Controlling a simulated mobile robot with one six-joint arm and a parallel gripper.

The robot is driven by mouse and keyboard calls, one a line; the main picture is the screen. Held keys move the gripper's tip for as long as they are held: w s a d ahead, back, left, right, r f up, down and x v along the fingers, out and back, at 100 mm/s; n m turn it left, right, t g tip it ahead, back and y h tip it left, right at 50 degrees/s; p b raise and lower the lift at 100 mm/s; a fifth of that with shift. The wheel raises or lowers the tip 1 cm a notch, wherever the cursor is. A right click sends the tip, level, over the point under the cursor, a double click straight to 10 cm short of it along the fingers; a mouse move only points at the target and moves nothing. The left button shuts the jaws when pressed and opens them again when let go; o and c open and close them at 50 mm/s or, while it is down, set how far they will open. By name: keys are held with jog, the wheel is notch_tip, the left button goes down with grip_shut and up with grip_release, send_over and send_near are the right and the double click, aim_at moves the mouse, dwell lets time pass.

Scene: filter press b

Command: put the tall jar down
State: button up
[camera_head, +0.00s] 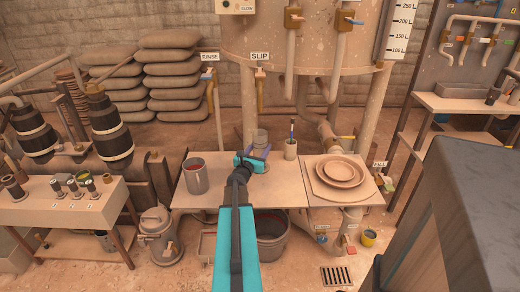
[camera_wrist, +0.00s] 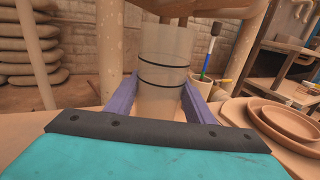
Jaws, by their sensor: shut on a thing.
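The tall jar (camera_wrist: 162,75) is a pale, translucent cylinder with two dark rings around it. It stands upright between the purple fingers of my gripper (camera_wrist: 160,95), which are shut on it from both sides. In the head view the jar (camera_head: 260,137) shows just beyond my gripper (camera_head: 254,160), over the back of the bench (camera_head: 225,200) under the big tank. The jar's base is hidden behind my gripper, so I cannot tell whether it touches the bench top.
A grey metal pot (camera_head: 195,177) stands left of my gripper. A cup with brushes (camera_head: 290,149) is close on the right, and stacked round dishes (camera_head: 342,172) lie farther right. The tank's taps and pipes (camera_head: 289,60) hang above. The bench front between pot and dishes is clear.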

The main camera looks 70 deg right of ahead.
jog(key=shift+f, duration=0.1)
jog(key=o, duration=1.5)
jog(key=shift+r, duration=0.2)
jog(key=shift+w+a, duration=0.15)
jog(key=shift+a, duration=5.9)
